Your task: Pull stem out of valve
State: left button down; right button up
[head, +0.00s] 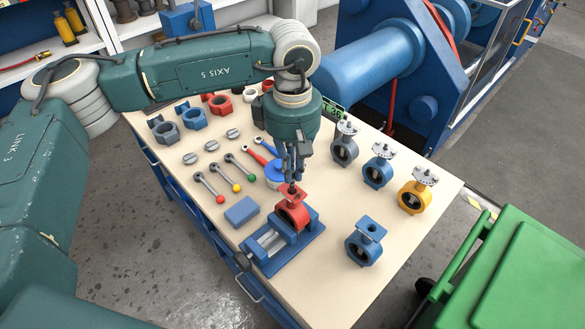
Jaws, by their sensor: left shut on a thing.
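A red butterfly valve (293,214) is clamped upright in a blue vise (284,246) at the front of the bench. My left gripper (292,181) points straight down just above the valve's top flange. Its fingers are shut on the stem at the top of the valve. The stem is mostly hidden by the fingers, and I cannot tell how much of it is inside the valve body. My right gripper is not in view.
The wooden-topped bench (325,275) holds a blue valve (364,244), a yellow valve (417,191) and others at right. Ratchet tools (208,187) and a blue block (241,212) lie left. A green bin (520,275) stands at right, a large blue machine (375,55) behind.

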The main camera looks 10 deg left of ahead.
pick_arm(q)
jog(key=shift+w+r+p, duration=0.15)
jog(key=shift+r+p, duration=0.55)
jog(key=shift+r, duration=1.1)
dwell(1.7)
dwell(0.7)
jog(key=shift+r, duration=0.15)
notch_tip(320, 180, up, 6)
jog(key=shift+f+p, duration=0.15)
jog(key=shift+p, duration=1.05)
jog(key=shift+s+a, duration=0.1)
jog(key=shift+s, duration=0.1)
